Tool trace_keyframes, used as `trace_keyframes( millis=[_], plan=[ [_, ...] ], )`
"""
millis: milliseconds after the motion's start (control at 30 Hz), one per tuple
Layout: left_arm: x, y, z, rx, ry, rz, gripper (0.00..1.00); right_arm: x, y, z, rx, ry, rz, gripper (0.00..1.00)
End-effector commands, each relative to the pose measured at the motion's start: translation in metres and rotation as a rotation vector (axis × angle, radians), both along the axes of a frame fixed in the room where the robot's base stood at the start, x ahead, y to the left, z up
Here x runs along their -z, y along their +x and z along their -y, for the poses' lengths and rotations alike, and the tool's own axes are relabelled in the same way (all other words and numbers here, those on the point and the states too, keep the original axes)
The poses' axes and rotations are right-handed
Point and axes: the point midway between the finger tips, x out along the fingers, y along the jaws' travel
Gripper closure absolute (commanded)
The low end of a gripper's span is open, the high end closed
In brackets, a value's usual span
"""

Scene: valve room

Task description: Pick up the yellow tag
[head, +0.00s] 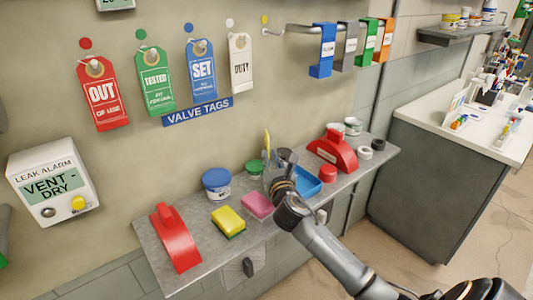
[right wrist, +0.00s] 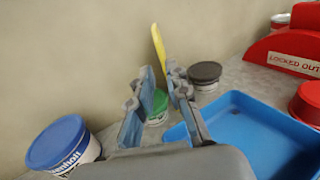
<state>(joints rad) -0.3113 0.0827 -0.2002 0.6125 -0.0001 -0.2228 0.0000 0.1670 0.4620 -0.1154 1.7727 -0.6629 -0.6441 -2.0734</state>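The yellow tag (head: 267,142) stands nearly upright and almost edge-on near the wall, at the back of the shelf. In the right wrist view the yellow tag (right wrist: 159,48) rises beyond the fingertips, tilted slightly left, its lower end hidden behind the right-hand finger. My right gripper (head: 274,165) is over the shelf in front of it. In the wrist view my right gripper (right wrist: 160,72) has its fingers apart with a gap between them, and the tag lines up with that gap. I cannot tell whether a finger touches it. My left gripper is not in view.
Close by are a green-lidded can (right wrist: 158,106), a dark-lidded can (right wrist: 205,75), a blue tray (right wrist: 255,135) and a blue-lidded tub (head: 216,183). Sponges and red lockout pieces (head: 175,240) share the shelf (head: 210,260). Other tags (head: 103,95) hang on the wall above.

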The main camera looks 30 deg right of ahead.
Motion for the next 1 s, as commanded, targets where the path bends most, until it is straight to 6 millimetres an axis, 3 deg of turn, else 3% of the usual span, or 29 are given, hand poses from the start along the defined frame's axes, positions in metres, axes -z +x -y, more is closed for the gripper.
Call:
trace_keyframes(
  millis=[67,167,467,700,1000],
  plan=[
    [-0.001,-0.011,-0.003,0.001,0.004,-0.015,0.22,-0.001,0.012,0.005,0.002,0.001,0.0,0.84],
    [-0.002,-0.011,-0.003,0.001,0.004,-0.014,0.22,0.0,0.02,0.009,0.002,0.001,-0.001,0.84],
    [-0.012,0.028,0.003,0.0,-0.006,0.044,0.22,-0.003,0.044,0.021,0.002,0.005,0.0,0.84],
    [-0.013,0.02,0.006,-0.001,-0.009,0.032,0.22,0.0,0.068,0.031,0.001,0.004,-0.001,0.84],
    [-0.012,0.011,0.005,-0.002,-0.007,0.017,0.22,0.0,0.07,0.032,0.0,0.003,-0.001,0.86]
  ],
)
